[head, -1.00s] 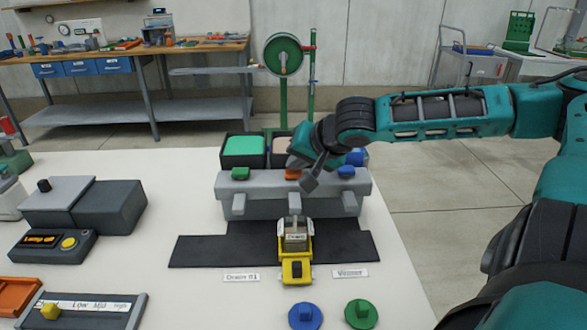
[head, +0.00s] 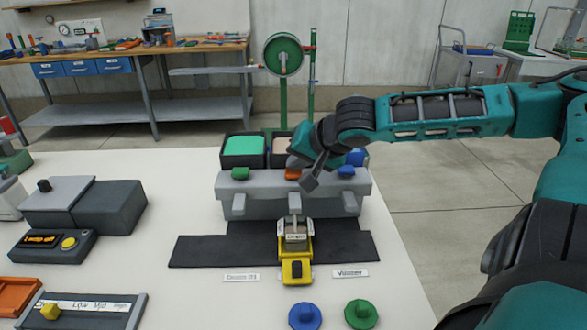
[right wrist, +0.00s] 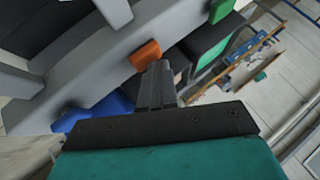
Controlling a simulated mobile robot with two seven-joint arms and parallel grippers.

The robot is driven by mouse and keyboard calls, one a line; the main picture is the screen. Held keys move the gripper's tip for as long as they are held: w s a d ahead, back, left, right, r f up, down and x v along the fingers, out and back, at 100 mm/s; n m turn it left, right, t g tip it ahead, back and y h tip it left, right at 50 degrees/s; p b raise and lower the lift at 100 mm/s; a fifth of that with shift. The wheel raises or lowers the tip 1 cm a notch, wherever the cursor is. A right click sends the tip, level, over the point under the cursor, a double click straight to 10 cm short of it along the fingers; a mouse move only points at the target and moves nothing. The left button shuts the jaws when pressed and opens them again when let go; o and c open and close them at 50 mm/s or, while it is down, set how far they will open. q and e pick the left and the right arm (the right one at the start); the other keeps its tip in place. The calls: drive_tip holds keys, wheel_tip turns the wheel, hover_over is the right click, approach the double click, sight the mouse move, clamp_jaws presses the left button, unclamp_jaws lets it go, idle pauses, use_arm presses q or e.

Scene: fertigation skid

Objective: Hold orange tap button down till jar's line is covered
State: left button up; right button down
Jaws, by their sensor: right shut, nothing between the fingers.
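The grey tap unit (head: 295,205) has a green, an orange and a blue button above its three spouts. The orange tap button (head: 292,173) is the middle one and is partly hidden by my right gripper (head: 309,185). My right gripper is shut and empty, its tips at the orange button. In the right wrist view the orange button (right wrist: 146,55) shows right beside the fingertips (right wrist: 158,68); I cannot tell whether they press it. The jar (head: 296,232) stands in a yellow holder (head: 296,268) under the middle spout. Its line and fill level are too small to read. My left gripper is out of view.
A black mat (head: 200,251) lies under the jar. Blue (head: 304,316) and green (head: 361,313) knobbed discs lie in front. A grey device (head: 85,208) stands at left.

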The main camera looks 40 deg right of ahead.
sight(297, 174)
drive_tip(key=shift+r+p, duration=0.8)
drive_tip(key=shift+r, duration=0.15)
wheel_tip(297, 174, up, 5)
drive_tip(key=p, duration=0.4)
idle(0.3)
